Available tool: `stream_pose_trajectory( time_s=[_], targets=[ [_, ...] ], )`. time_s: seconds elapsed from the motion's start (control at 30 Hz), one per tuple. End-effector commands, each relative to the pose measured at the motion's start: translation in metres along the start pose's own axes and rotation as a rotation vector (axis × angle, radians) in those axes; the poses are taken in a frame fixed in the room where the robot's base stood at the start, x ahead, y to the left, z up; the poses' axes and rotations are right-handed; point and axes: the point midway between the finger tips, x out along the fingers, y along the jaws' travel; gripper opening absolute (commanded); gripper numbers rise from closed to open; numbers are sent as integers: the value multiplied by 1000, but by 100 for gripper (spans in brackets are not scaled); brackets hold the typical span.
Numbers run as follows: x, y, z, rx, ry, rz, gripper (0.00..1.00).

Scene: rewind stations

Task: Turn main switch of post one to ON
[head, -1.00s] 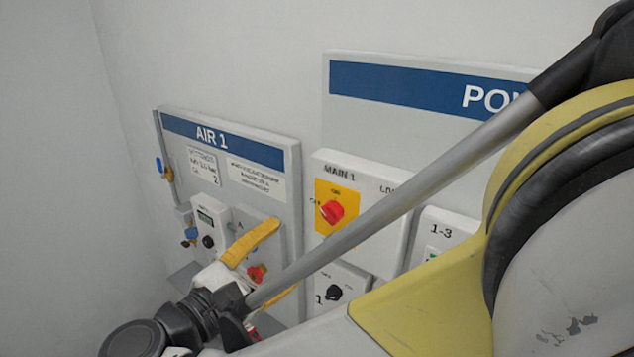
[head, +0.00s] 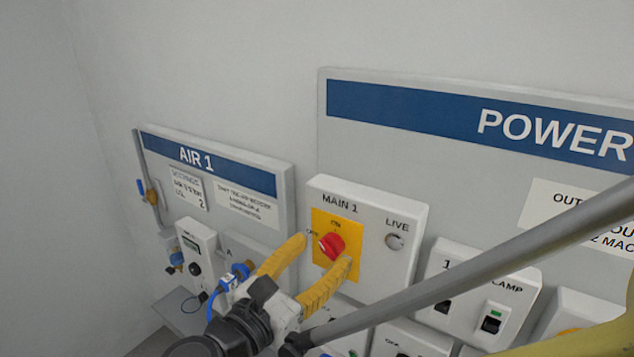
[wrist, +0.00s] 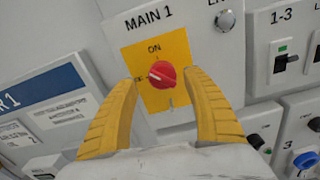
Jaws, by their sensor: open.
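The main switch of post one is a red rotary knob (head: 331,246) on a yellow plate (head: 346,278), on the white box labelled MAIN 1 (head: 375,207). The knob also shows in the wrist view (wrist: 162,74). Its pale mark points left, towards the OFF label; ON is printed above it. My gripper (head: 323,252) is open, with its two yellow fingers on the left and right of the knob. In the wrist view my gripper (wrist: 160,78) frames the knob with a gap on each side. I cannot tell how far the fingertips are from the plate.
A LIVE lamp (head: 394,241), looking grey, sits right of the knob. The POWER panel (head: 450,143) carries more switch boxes (head: 485,293) to the right and below. The AIR 1 panel (head: 228,168) with valves stands to the left. The wall above is bare.

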Motion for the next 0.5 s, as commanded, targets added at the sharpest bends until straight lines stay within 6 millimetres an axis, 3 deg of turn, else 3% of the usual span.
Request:
stream_pose_trajectory(
  time_s=[0.2,0.47,0.5],
  targets=[
    [21,-2,0,0,-1,-5,59],
    [23,-2,1,1,-1,-5,59],
    [23,-2,1,1,-1,-5,54]
  ],
)
